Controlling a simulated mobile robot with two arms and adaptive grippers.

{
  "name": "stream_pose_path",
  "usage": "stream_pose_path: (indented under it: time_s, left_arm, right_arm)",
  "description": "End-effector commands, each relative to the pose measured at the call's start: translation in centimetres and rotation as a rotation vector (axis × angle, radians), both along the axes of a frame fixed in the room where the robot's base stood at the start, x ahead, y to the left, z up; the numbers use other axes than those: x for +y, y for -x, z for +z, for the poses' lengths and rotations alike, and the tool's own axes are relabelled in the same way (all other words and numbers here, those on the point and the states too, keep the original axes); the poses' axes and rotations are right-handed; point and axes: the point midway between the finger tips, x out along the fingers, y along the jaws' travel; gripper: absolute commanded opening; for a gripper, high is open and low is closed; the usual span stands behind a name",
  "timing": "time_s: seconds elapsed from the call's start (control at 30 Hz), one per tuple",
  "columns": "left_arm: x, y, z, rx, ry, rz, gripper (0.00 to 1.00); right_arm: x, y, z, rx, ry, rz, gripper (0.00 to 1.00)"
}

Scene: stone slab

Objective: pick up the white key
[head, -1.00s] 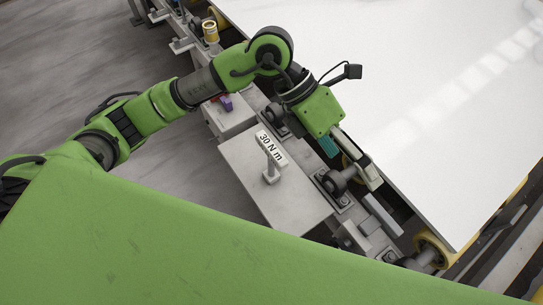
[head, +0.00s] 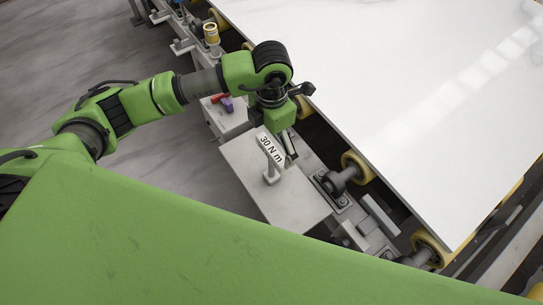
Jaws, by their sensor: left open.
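The white key (head: 270,150) stands upright on a grey box top, with a bar marked "30 N m" above a stem and a small base. My left gripper (head: 290,150) is just beyond the key's right side, pointing down, close to the marked bar. Its jaws are open and the key is not held. Whether a finger touches the key I cannot tell. My right gripper is not in view.
The grey box (head: 292,205) has clear top around the key. A smaller box behind carries a red item (head: 218,97) and a purple item (head: 227,104). A large white slab (head: 420,90) lies at right on yellow rollers (head: 357,167), with metal brackets along its edge.

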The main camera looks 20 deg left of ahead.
Motion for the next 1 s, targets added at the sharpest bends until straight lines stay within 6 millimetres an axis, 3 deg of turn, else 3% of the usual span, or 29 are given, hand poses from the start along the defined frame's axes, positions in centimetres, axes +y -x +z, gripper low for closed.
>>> stream_pose_path:
  time_s: [0.17, 0.4, 0.7, 0.77, 0.9, 1.0]
  left_arm:
    - [0.0, 0.0, -1.2, 0.004, 0.001, 0.002, 1.00]
    - [0.1, -0.2, -4.7, 0.003, 0.001, 0.001, 1.00]
    - [0.0, -0.3, -5.5, 0.000, 0.003, -0.001, 1.00]
    - [0.0, -0.3, -5.5, 0.000, 0.003, -0.001, 0.87]
    - [0.1, -0.3, -5.5, 0.000, 0.002, 0.000, 0.51]
    - [0.0, -0.3, -5.4, -0.001, 0.002, 0.000, 0.48]
  right_arm:
    - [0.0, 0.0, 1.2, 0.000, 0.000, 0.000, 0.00]
    - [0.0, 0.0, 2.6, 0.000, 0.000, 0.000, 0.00]
    - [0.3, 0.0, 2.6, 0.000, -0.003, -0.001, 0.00]
    - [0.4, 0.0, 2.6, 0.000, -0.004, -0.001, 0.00]
    - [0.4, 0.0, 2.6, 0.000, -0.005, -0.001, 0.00]
    - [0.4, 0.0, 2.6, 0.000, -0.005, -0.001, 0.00]
